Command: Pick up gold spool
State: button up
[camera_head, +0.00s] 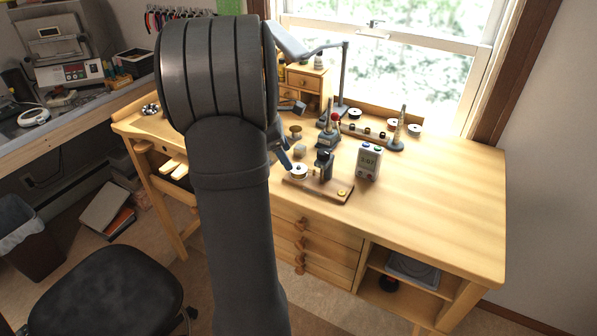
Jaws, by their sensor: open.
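A small gold-brown spool-shaped piece (295,131) stands on the wooden workbench (440,200), just right of my arm. It looks like the gold spool, but it is small here. My large dark arm fills the middle of the view and hides most of my gripper. A dark blue-grey part (283,157) that seems to belong to my gripper shows at the arm's right edge, in front of the spool in the picture. I see nothing held. Whether it touches anything on the bench cannot be told.
A wooden base with a dark post (342,192) stands near the bench's front edge. A grey meter (368,161), a dark red-topped tool (328,132) and a rack of spools (365,131) stand nearby. A lamp post (345,80) rises behind. The bench's right side is clear.

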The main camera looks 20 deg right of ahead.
aim_at(297, 167)
jog(key=shift+d+x, duration=0.15)
jog(key=shift+x, duration=1.3)
jog(key=shift+d+x, duration=0.15)
jog(key=shift+x, duration=1.35)
jog(key=shift+s+r, duration=0.15)
jog(key=shift+r, duration=0.05)
jog(key=c, duration=1.1)
